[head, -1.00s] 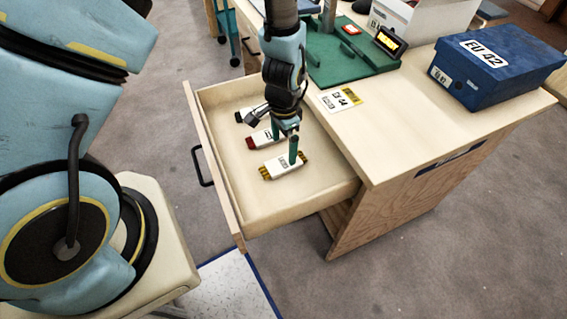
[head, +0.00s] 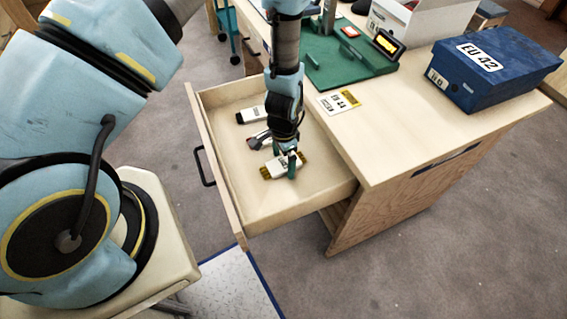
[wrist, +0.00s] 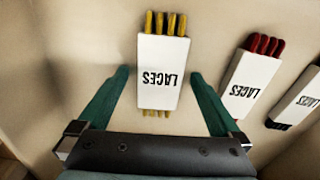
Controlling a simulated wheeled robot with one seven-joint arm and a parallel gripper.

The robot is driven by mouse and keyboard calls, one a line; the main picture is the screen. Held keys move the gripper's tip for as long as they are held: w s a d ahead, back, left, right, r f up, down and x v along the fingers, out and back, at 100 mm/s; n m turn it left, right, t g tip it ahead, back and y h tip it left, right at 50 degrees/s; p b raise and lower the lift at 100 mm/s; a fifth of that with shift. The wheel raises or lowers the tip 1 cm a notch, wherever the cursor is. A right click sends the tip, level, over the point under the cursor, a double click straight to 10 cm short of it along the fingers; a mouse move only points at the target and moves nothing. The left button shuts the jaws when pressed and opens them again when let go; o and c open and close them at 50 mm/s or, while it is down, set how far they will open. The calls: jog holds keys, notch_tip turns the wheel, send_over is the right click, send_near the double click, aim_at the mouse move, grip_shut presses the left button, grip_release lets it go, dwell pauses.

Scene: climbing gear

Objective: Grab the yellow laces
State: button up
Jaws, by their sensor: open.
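The yellow laces (head: 284,165) are a bundle in a white sleeve marked LACES, lying in the open drawer nearest its front end. In the wrist view the yellow laces (wrist: 163,72) lie between the two green fingers of my gripper (wrist: 158,85), with a gap on each side. My gripper (head: 292,163) is open and low over the bundle in the head view, where its fingers and wrist partly cover the sleeve. Whether the fingertips touch the drawer floor I cannot tell.
Red laces (wrist: 250,80) and black laces (wrist: 297,98) lie beside the yellow ones in the drawer (head: 240,186). The drawer walls stand close around. On the tabletop are a green mat (head: 340,58) and a blue EU 42 box (head: 490,70).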

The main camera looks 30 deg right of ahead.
jog(key=shift+c, duration=0.2)
jog(key=c, duration=1.3)
